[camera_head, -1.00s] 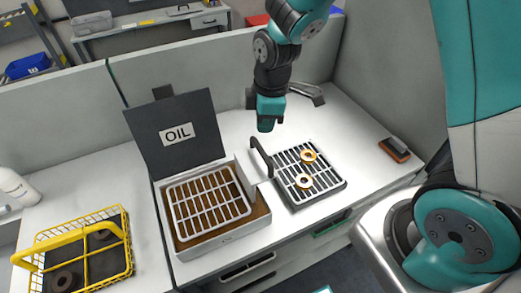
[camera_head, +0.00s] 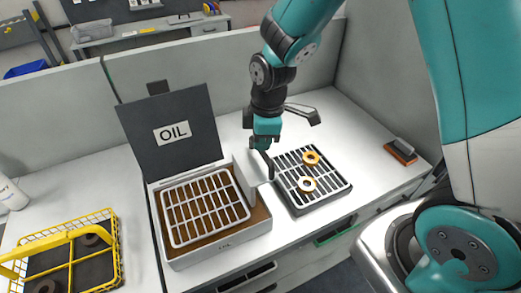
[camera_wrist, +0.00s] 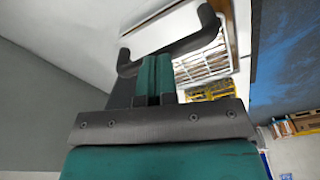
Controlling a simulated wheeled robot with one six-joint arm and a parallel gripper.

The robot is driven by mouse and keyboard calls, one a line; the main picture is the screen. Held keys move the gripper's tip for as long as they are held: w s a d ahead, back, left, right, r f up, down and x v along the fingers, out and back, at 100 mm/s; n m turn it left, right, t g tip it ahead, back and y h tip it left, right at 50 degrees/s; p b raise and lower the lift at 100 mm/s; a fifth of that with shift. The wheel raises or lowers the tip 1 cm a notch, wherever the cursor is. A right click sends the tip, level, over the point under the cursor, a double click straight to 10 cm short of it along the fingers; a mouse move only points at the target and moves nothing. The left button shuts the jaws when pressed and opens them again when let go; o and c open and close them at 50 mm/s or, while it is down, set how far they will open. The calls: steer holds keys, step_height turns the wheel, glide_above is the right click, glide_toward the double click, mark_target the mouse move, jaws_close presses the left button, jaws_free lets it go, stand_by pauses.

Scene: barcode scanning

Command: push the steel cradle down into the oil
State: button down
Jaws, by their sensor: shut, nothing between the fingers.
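The steel cradle (camera_head: 205,207) is a pale grid with a dark bent handle (camera_head: 269,168) on its right side. It sits level at about the rim of the white oil box (camera_head: 222,238), with brown oil (camera_head: 261,211) showing below and beside it. My gripper (camera_head: 263,143) is shut and empty, pointing down over the top of the handle. In the wrist view my closed teal fingers (camera_wrist: 153,65) overlap the black handle (camera_wrist: 207,20), and the grid (camera_wrist: 202,66) shows beyond. Whether they touch the handle I cannot tell.
The box's dark lid (camera_head: 150,155), marked OIL, stands open behind. A yellow wire basket (camera_head: 118,240) stands at the left, and an orange-and-grey block (camera_head: 400,152) lies at the far right.

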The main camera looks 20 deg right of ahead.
step_height(320, 180, down, 6)
steer(key=b, duration=0.4)
steer(key=shift+r, duration=0.25)
steer(key=shift+d+r, duration=0.15)
steer(key=shift+d, duration=0.1)
steer(key=shift+s+d+r+p, duration=0.2)
steer(key=shift+s+d, duration=0.05)
steer(key=shift+d, duration=0.35)
steer(key=shift+s+d+r+p, duration=0.2)
steer(key=shift+d, duration=0.35)
step_height(320, 180, up, 17)
steer(key=b, duration=0.2)
glide_above(263, 161)
steer(key=s+d, duration=0.2)
steer(key=d, duration=0.2)
steer(key=shift+w+d+r, duration=0.1)
steer(key=shift+w+r, duration=0.05)
steer(key=shift+w, duration=0.05)
